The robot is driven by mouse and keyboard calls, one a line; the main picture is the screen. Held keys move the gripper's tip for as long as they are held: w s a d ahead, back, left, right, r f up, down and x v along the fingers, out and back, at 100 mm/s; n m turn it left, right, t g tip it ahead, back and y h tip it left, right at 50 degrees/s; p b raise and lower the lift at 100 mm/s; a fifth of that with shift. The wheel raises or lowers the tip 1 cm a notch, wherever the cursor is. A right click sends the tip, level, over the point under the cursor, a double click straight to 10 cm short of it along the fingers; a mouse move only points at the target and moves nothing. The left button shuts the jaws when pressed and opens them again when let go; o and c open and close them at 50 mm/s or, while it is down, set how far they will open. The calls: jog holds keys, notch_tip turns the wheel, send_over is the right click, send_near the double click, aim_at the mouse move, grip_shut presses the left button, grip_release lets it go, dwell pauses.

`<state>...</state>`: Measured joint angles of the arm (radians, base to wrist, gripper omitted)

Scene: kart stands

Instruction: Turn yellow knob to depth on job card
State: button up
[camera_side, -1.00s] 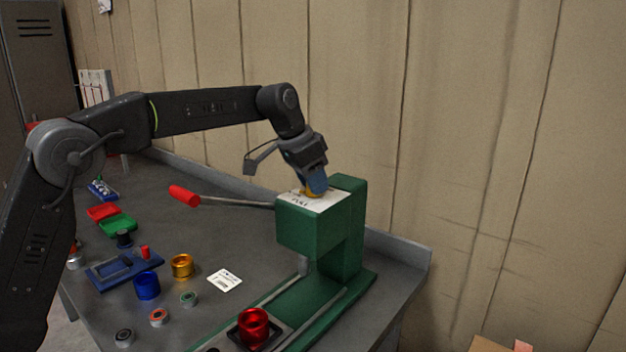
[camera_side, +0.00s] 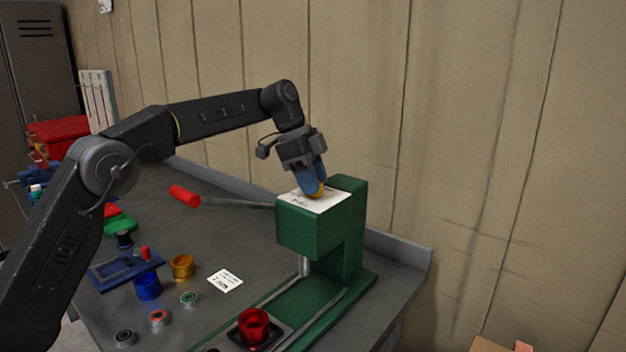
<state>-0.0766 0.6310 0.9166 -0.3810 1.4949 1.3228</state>
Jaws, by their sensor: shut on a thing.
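The yellow knob (camera_side: 321,191) sits on the white dial plate (camera_side: 309,203) on top of the green press (camera_side: 311,227). My gripper (camera_side: 316,187) points down at it with its blue fingers shut on the knob, which they partly hide. The dial's markings are too small to read. The job card (camera_side: 225,281) is a small white card lying flat on the grey bench, left of the press; its print is not legible here.
The press's red-handled lever (camera_side: 185,195) sticks out to the left. A red cup (camera_side: 253,326) stands on the press base. A blue cup (camera_side: 147,286), a gold cup (camera_side: 182,266), several small rings and a blue fixture (camera_side: 125,269) are on the bench at left.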

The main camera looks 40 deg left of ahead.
jog(key=shift+m, duration=0.4)
jog(key=o, duration=0.9)
jog(key=v, duration=0.6)
jog(key=shift+w, duration=0.15)
jog(key=shift+a+r, duration=0.3)
jog(key=shift+r, duration=0.4)
